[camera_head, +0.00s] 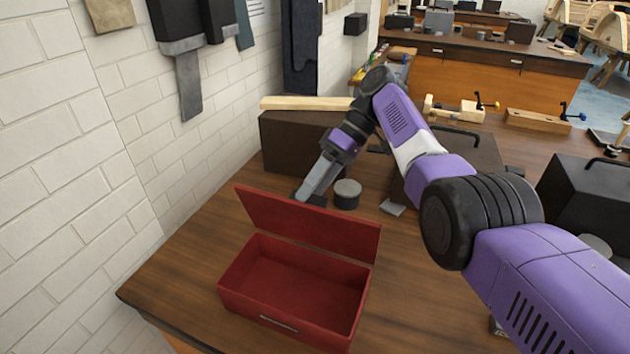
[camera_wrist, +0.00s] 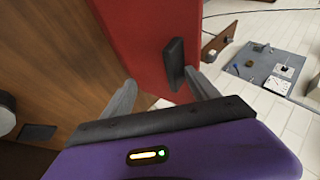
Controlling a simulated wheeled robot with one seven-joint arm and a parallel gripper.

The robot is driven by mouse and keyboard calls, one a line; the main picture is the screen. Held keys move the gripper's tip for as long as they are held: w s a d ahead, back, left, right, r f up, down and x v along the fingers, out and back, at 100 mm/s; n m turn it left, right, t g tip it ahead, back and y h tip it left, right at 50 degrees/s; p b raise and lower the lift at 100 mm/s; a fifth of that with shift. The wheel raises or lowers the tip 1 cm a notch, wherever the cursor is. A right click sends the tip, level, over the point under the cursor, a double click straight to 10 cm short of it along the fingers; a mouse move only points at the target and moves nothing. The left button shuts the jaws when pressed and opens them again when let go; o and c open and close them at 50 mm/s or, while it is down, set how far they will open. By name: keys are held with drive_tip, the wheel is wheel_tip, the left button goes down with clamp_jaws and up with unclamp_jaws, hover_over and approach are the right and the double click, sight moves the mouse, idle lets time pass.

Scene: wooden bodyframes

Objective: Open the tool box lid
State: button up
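The red tool box (camera_head: 293,285) stands on the wooden table near its front left part. Its lid (camera_head: 310,226) is raised at the back edge and leans backward, so the empty red inside shows. My gripper (camera_head: 312,197) is just behind the lid's upper edge, partly hidden by it. In the wrist view, my gripper (camera_wrist: 155,78) has its two grey fingers spread apart. A red panel of the box (camera_wrist: 130,40) fills the space ahead of and between them. A dark pad by the right finger is against or very near the panel; contact is unclear.
A grey cylinder (camera_head: 347,194) and a small grey block (camera_head: 392,207) sit right of my gripper. A dark brown box (camera_head: 290,145) stands behind, near the white brick wall (camera_head: 70,150). A black case (camera_head: 590,200) is at the right. Table left of the tool box is clear.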

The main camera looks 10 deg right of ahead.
drive_tip(key=shift+s+d+f, duration=0.1)
drive_tip(key=shift+d+f, duration=0.1)
drive_tip(key=shift+f, duration=0.3)
drive_tip(key=shift+c, duration=0.3)
wheel_tip(320, 180, up, 21)
drive_tip(key=p, duration=0.3)
drive_tip(key=shift+a, duration=0.2)
